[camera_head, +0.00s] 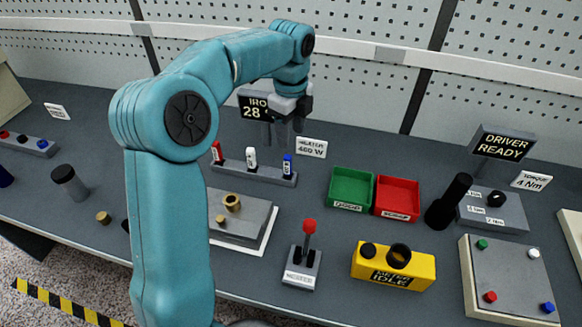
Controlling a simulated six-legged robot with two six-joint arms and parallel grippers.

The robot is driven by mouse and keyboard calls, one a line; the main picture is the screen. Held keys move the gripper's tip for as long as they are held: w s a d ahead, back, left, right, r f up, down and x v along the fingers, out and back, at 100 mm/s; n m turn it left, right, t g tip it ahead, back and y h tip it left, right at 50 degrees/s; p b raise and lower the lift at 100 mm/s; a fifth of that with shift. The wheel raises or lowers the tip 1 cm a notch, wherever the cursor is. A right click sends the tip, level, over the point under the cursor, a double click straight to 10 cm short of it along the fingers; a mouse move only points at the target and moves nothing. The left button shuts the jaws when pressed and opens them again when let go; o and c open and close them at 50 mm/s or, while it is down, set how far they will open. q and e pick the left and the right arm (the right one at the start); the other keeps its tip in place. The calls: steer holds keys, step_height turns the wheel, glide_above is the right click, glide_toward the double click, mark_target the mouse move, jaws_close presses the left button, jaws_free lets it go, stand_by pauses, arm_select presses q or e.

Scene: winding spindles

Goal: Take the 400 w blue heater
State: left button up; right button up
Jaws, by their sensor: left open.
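A small blue heater (287,165) stands upright at the right end of a grey rack (262,175). A white heater (251,158) stands in the middle of the rack and a red heater (217,152) at its left end. A sign (312,147) reading "HEATER 400 W" stands behind the rack to the right. My left gripper (283,142) is open and points down, its fingertips close above and behind the blue heater in the picture. Whether the fingers touch the heater cannot be told. My right gripper is not in view.
A green bin (350,203) and a red bin (397,213) stand to the right. In front are a red-knobbed lever (302,272), a yellow box (420,275) and a grey block with brass parts (260,224). My left arm hides part of the table.

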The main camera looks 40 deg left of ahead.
arm_select(q)
glide_above(288, 167)
steer(key=f, duration=0.7)
steer(key=shift+w+f, duration=0.2)
steer(key=shift+w, duration=0.2)
steer(key=shift+s+f, duration=0.1)
steer(key=shift+f, duration=0.15)
steer(key=f, duration=0.5)
steer(key=shift+a+f, duration=0.1)
steer(key=shift+a, duration=0.1)
steer(key=shift+f, duration=0.2)
jaws_close()
